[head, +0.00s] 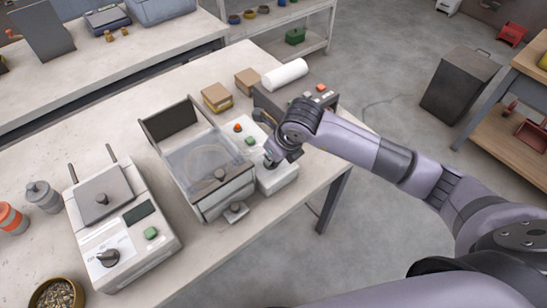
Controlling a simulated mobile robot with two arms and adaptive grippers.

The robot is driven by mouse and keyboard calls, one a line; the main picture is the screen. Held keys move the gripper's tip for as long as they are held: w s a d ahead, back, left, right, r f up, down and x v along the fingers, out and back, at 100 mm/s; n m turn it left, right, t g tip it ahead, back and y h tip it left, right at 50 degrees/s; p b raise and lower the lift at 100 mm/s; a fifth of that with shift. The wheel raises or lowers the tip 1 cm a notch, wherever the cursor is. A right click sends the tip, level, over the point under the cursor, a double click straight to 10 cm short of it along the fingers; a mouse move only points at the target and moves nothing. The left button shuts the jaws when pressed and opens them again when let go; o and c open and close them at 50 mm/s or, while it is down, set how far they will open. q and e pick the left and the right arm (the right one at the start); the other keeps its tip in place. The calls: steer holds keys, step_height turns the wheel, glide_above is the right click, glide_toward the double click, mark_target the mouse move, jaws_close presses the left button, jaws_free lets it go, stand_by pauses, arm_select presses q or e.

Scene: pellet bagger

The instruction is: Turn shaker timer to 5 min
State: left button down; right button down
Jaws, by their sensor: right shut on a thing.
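The shaker (208,202) appears to be the machine in the middle of the bench, with a clear-walled box and a white control side (280,180) on its right. An orange button (238,128) and a green button (250,141) show on that control side. My right gripper (271,159) reaches down from the right onto the front part of this control side. It is shut on what seems to be the timer knob, which the fingers mostly hide. The dial marks and the set time cannot be read. My left gripper is not in view.
Left of the shaker stands a white device with a black knob (108,257) and a green button (151,233). A bowl of pellets (58,293) is at the front left. Boxes (216,97) and a white roll (285,74) lie behind. The bench edge is close in front.

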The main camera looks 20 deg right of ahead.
steer(key=shift+s+f, duration=0.1)
steer(key=shift+f, duration=0.05)
stand_by(0.4)
steer(key=c, duration=1.8)
jaws_free()
steer(key=shift+o, duration=0.6)
steer(key=v, duration=1.2)
steer(key=shift+a, duration=0.1)
